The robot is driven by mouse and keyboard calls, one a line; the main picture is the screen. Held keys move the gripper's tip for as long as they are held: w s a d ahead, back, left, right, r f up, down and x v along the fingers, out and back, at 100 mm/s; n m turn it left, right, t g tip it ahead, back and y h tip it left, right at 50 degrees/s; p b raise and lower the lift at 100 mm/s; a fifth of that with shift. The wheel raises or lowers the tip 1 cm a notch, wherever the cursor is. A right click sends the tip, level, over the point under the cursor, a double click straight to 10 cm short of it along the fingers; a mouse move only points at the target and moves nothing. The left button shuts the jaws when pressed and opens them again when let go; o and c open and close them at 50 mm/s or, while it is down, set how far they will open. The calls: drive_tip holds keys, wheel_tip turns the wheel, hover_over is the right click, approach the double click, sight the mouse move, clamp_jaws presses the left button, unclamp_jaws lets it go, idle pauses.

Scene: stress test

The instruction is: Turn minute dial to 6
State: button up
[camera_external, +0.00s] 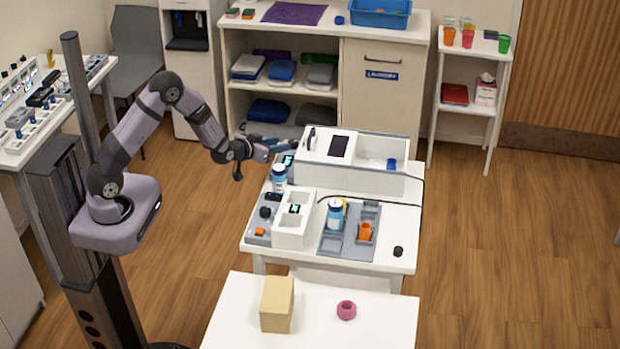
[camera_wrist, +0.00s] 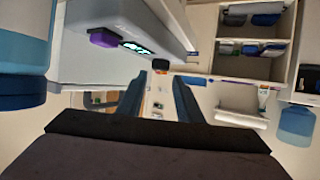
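The white device (camera_external: 375,180) stands at the back of the middle table, with a dark panel on top and a small lit display (camera_external: 288,160) at its left end. In the wrist view, where things look upside down, the display (camera_wrist: 135,47) has a purple knob (camera_wrist: 103,38) on one side and a black knob (camera_wrist: 160,64) on the other. I cannot read which is the minute dial. My gripper (camera_external: 285,147) is beside the device's left end. In the wrist view my gripper (camera_wrist: 159,77) is open with nothing between its fingers, apart from the knobs.
A blue-capped bottle (camera_external: 279,180) stands close below my gripper; a bottle also shows large at left in the wrist view (camera_wrist: 22,45). A white box (camera_external: 293,228) and a grey tray (camera_external: 338,246) are in front. The front table holds a tan block (camera_external: 277,305) and pink ring (camera_external: 346,310).

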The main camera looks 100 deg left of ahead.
sight(292, 142)
drive_tip(key=shift+p+x, duration=0.9)
drive_tip(key=shift+x, duration=2.25)
drive_tip(key=shift+c, duration=0.4)
drive_tip(key=c, duration=0.7)
